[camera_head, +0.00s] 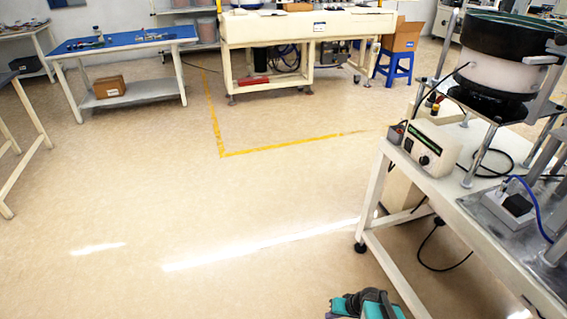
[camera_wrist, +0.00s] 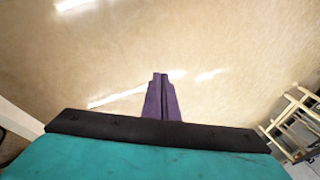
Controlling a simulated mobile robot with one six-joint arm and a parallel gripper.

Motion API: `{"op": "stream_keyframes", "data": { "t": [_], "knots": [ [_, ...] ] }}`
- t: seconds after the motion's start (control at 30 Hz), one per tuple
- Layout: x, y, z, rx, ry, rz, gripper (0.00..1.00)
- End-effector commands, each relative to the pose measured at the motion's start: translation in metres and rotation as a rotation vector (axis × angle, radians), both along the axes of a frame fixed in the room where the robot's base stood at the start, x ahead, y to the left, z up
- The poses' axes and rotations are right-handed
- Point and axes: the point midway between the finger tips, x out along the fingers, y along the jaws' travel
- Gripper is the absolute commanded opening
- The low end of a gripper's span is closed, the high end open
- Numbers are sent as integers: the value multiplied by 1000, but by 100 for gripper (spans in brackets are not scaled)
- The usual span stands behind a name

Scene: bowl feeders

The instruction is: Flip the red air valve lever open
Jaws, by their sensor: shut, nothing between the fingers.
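I cannot make out a red air valve lever for certain in either view. A small dark item with red and yellow parts (camera_head: 434,102) sits by the back left of the feeder bench (camera_head: 372,190) in the head view; it is too small to identify. My gripper (camera_wrist: 160,76) shows in the wrist view with its purple fingers together and empty, over bare floor. It touches nothing.
A bowl feeder (camera_head: 492,75) stands on the right bench, with a white control box (camera_head: 430,146) and loose cables. A blue table (camera_head: 125,42) and a white workbench (camera_head: 300,28) stand at the back. The middle floor is clear.

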Motion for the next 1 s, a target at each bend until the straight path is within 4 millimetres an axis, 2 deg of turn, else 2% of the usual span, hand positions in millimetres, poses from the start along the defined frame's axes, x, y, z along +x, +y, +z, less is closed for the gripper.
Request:
{"op": "stream_keyframes", "data": {
  "t": [0.03,0.2,0.47,0.67,1.0],
  "knots": [
    [-9,12,-3,-5,27,37,0],
    [-43,42,-15,-33,128,145,0],
    [-95,60,-27,-104,286,259,0],
    [-132,50,-31,-186,420,292,0],
    [-175,7,-20,-350,641,206,0]
  ]
}}
